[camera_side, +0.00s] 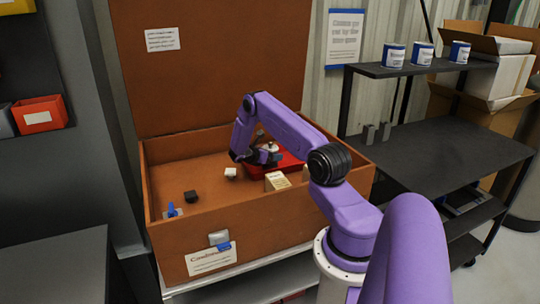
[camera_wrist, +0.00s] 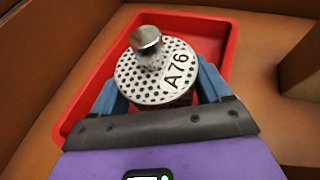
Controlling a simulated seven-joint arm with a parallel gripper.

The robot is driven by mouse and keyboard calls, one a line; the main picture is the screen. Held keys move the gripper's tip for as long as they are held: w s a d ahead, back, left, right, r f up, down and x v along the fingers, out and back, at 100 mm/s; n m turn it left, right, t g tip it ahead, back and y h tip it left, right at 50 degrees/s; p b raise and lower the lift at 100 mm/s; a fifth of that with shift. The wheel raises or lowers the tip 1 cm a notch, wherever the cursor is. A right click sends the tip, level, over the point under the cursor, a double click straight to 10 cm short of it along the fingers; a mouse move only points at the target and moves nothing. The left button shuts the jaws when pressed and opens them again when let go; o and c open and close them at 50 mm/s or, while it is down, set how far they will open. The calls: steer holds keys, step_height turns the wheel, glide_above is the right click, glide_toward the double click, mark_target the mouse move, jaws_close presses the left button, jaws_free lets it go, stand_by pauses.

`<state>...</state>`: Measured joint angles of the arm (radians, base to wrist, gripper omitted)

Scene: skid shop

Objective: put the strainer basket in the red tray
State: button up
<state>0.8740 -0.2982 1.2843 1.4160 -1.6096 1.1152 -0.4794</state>
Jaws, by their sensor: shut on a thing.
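The strainer basket (camera_wrist: 155,85) is a round, perforated metal piece with a knob on top and the marking "A76". My gripper (camera_wrist: 156,92) is shut on it, with a blue finger on each side. The red tray (camera_wrist: 228,50) lies below and around the basket in the wrist view. I cannot tell whether the basket touches the tray floor. In the side view my gripper (camera_side: 268,158) is at the left part of the red tray (camera_side: 291,164), inside the open brown chest. The basket (camera_side: 270,147) shows small there, partly hidden by the gripper.
The brown chest (camera_side: 190,257) has raised walls around the work. On its floor lie a white block (camera_side: 231,173), a black block (camera_side: 190,197) and a blue item (camera_side: 172,210) at the left. A pale labelled box (camera_side: 277,181) stands in front of the tray.

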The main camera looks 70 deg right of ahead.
steer(key=shift+f, duration=0.1)
steer(key=o, duration=1)
steer(key=shift+o, duration=0.2)
